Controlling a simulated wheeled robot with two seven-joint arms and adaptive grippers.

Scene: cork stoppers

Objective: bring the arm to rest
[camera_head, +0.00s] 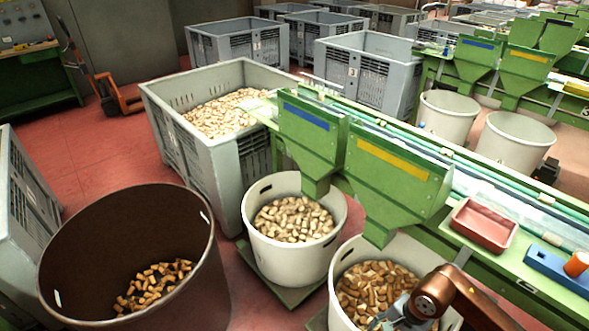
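My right arm comes in from the lower right with a copper-brown link. My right gripper (388,321) is at the bottom edge, over the near white bin (340,262) of cork stoppers (372,290). Its fingers are small and partly cut off by the frame, so I cannot tell whether they are open or hold a cork. I cannot tell whether it touches the corks. My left gripper is not in view.
A second white bin (258,238) of corks stands behind. A dark brown bin (90,225) with fewer corks is at left. Green chutes (395,180) overhang the white bins. A red tray (484,226), blue block (545,268) and orange cylinder (577,264) sit at right.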

